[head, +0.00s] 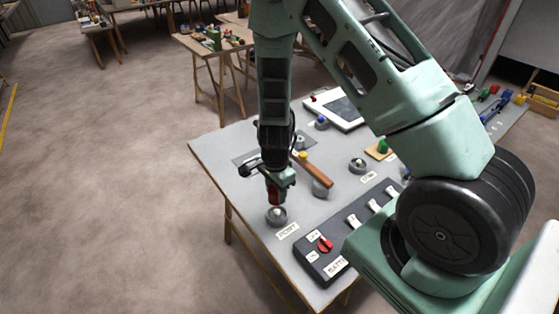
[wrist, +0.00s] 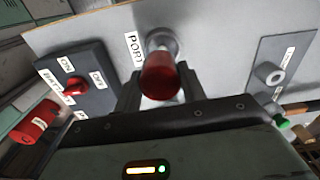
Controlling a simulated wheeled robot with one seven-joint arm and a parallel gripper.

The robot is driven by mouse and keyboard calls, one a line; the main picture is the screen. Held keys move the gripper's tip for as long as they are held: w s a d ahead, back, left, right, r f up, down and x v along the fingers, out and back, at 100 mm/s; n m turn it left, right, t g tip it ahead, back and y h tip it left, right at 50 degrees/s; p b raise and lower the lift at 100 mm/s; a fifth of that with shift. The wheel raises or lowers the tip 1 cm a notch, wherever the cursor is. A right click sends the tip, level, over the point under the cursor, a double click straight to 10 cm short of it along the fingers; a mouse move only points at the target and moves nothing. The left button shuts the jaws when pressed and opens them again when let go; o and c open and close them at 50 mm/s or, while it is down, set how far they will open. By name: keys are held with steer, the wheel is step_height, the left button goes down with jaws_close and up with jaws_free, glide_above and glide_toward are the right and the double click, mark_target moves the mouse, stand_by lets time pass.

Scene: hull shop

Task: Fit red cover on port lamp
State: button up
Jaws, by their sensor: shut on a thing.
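My gripper (head: 276,182) is shut on the red cover (head: 274,195), a small red cup shape pointing down. In the wrist view the red cover (wrist: 160,76) sits between the two dark fingers. The port lamp (head: 277,216), a grey round base with a pale bulb, stands on the table beside the PORT label (head: 288,231). The cover is right above the lamp in the head view. In the wrist view it overlaps the lamp base (wrist: 162,40) and hides the bulb. I cannot tell whether cover and lamp touch.
A dark switch panel (head: 312,258) with a red knob (head: 325,245) lies right of the lamp. A brown-handled tool (head: 317,172), another lamp base (head: 321,189), the stern lamp (head: 358,165) and a green cover (head: 383,146) are further back.

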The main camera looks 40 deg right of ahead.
steer(key=shift+w+d+r+m, duration=0.1)
steer(key=shift+d+r+m, duration=0.15)
steer(key=shift+m, duration=0.25)
steer(key=shift+w+d+f, duration=0.1)
steer(key=shift+f, duration=0.2)
steer(key=b, duration=0.4)
glide_above(277, 210)
steer(key=shift+f, duration=2.1)
steer(key=shift+f+b, duration=0.45)
steer(key=shift+f, duration=0.2)
steer(key=shift+f, duration=0.25)
steer(key=shift+f+b, duration=1.2)
steer(key=shift+f, duration=0.15)
stand_by(0.3)
steer(key=o, duration=1.4)
steer(key=shift+r, duration=0.15)
